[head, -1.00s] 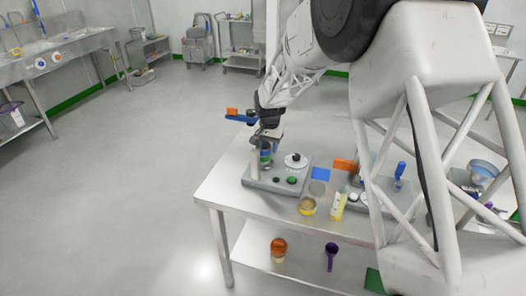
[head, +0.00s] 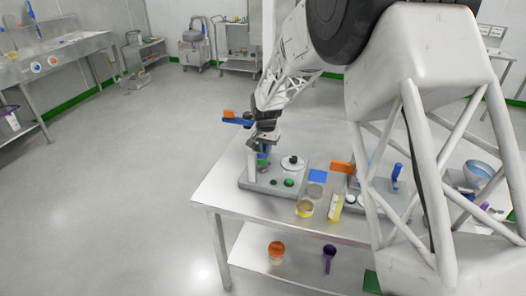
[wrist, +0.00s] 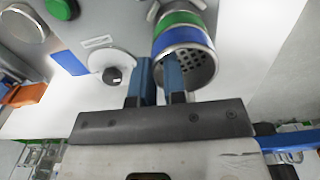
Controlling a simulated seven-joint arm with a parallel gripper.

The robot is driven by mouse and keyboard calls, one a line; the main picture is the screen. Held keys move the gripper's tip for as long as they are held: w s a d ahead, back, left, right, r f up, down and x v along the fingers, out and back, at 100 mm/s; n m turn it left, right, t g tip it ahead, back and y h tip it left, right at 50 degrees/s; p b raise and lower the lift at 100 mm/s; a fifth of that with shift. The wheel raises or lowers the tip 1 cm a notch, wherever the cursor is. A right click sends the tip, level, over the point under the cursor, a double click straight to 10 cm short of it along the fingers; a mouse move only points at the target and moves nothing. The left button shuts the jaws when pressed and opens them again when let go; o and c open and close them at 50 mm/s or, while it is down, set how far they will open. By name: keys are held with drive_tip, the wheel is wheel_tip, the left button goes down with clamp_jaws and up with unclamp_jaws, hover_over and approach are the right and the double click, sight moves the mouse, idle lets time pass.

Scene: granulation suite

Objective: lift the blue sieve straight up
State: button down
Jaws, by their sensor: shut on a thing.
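The blue sieve (wrist: 187,38) is a short ring with a blue band, a metal rim and a perforated plate inside. It shows in the upper middle of the wrist view. A green-banded ring (wrist: 178,18) sits directly beyond it in the same stack; I see no clear gap between them. My gripper (wrist: 160,75) is shut on the sieve's near wall, with one finger outside and one over the opening. In the head view my gripper (head: 264,145) is above the stack on the grey device and hides much of the blue sieve. The green ring (head: 262,161) shows below it.
The grey device base (head: 248,184) carries a white disc with a black knob (head: 292,163), close beside the stack. A blue square (head: 318,176), a yellow-banded ring (head: 304,209) and an orange block (head: 342,167) lie to the right. Open floor is to the left.

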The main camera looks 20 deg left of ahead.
wheel_tip(320, 180, up, 10)
idle(0.6)
drive_tip(key=shift+r, duration=0.3)
idle(0.6)
drive_tip(key=shift+r, duration=1.05)
drive_tip(key=shift+r, duration=0.15)
drive_tip(key=shift+d, duration=0.1)
